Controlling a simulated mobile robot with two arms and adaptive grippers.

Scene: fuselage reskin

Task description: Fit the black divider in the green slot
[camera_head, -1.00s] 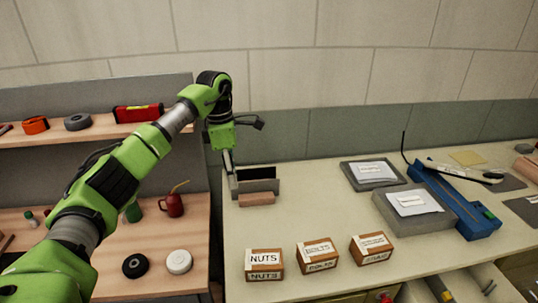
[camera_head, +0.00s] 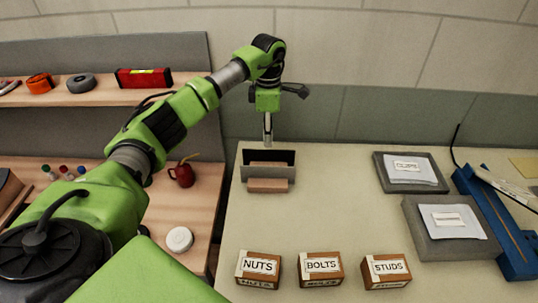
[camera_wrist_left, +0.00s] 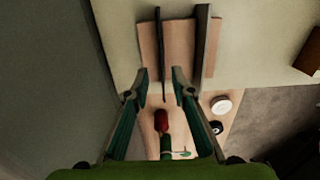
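The black divider (camera_head: 284,155) is a thin dark upright plate at the back of a small wooden base on the bench, behind a grey upright plate (camera_head: 262,171). In the left wrist view the divider (camera_wrist_left: 160,50) shows edge-on, with the grey plate (camera_wrist_left: 203,45) to its right. My left gripper (camera_head: 267,144) points down above the divider. In the left wrist view its fingers (camera_wrist_left: 161,75) are apart, one to either side of the divider's line, with nothing visibly clamped. I cannot make out a green slot. My right gripper is not in view.
Boxes labelled nuts (camera_head: 258,269), bolts (camera_head: 320,270) and studs (camera_head: 386,271) stand at the bench front. Grey trays (camera_head: 410,188) and a blue tool (camera_head: 500,225) lie right. The bench middle is clear.

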